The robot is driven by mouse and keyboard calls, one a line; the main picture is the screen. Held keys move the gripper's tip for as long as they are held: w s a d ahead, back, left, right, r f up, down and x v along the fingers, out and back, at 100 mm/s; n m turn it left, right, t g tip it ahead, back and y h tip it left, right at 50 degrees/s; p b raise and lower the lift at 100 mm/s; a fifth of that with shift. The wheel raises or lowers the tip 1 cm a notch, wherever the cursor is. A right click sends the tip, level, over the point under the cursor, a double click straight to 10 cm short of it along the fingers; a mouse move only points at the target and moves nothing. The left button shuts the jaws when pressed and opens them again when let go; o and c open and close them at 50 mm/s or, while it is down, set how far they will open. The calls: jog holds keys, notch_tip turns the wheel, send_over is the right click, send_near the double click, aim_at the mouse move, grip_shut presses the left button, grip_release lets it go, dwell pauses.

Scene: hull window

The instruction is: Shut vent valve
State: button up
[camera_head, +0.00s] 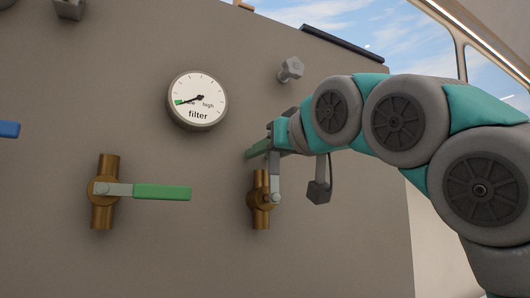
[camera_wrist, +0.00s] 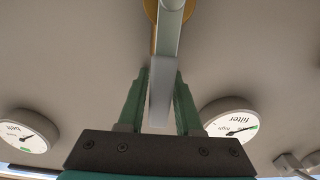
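A brass valve (camera_head: 261,202) is on the grey panel in the head view, its grey lever (camera_head: 275,172) pointing up from the pivot. No vent label is readable. My gripper (camera_head: 258,148) is at the lever's upper end, hiding part of it. In the wrist view the pale lever end (camera_wrist: 160,90) lies between my gripper's two green fingers (camera_wrist: 161,85). The fingers are very close to its sides; whether they touch it is unclear. The valve body (camera_wrist: 172,8) shows at the top edge of that view.
Another brass valve (camera_head: 105,205) with a horizontal green handle (camera_head: 162,192) is to the left. A filter gauge (camera_head: 198,100) is above, between the valves. A hexagonal grey knob (camera_head: 291,69) sticks out above my gripper. A belt gauge (camera_wrist: 28,131) shows in the wrist view.

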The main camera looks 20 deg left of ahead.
grip_shut()
dwell(1.0)
